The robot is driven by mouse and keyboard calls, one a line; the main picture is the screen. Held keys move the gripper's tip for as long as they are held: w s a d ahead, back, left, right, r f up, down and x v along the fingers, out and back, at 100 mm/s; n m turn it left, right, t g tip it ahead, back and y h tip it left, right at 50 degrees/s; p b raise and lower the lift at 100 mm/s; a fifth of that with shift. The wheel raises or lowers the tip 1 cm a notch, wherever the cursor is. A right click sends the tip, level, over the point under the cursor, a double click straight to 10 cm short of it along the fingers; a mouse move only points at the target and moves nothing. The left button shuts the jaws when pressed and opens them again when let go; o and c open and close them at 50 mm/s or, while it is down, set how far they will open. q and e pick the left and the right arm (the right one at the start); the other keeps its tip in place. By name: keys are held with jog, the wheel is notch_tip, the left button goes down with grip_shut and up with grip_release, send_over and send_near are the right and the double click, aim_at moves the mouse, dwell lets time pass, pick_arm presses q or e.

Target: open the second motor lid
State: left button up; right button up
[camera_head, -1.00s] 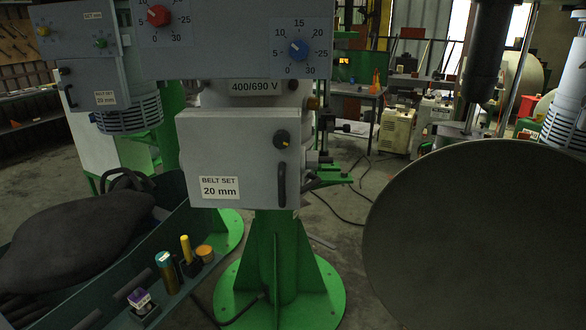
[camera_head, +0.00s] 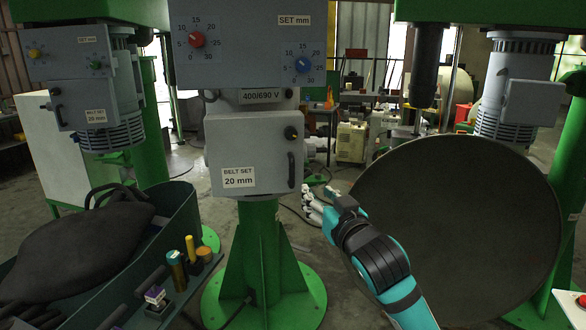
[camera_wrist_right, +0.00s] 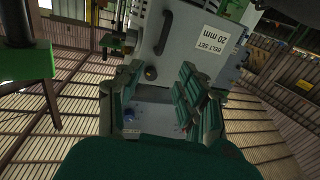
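The grey lid box labelled "BELT SET 20 mm" (camera_head: 236,150) is on the middle green column, apparently closed. It has a dark vertical handle (camera_head: 291,170) on its right side and a black knob (camera_head: 290,133) above that. In the right wrist view the lid (camera_wrist_right: 190,45) appears upside down, with its handle (camera_wrist_right: 163,32) and knob (camera_wrist_right: 150,73). My right gripper (camera_head: 312,200) is below and right of the handle, apart from it. Its fingers (camera_wrist_right: 158,92) are spread and empty. My left gripper is in no view. I cannot tell which lid counts as second.
A control box with red and blue dials (camera_head: 250,45) is above the lid. A large dark disc (camera_head: 460,220) stands at right. A teal bin (camera_head: 150,260) with a dark sack (camera_head: 80,250) is at left. Other motors (camera_head: 105,95) (camera_head: 515,80) stand at left and right.

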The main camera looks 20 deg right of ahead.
aim_at(293, 168)
jog(key=w+p, duration=0.1)
jog(key=w, duration=0.4)
jog(key=w+p, duration=0.1)
jog(key=w, duration=0.4)
jog(key=w+a+p, duration=0.1)
jog(key=w+p, duration=0.1)
jog(key=w, duration=0.3)
jog(key=shift+r, duration=0.1)
jog(key=shift+w, duration=0.85)
jog(key=shift+c, duration=0.5)
grip_shut()
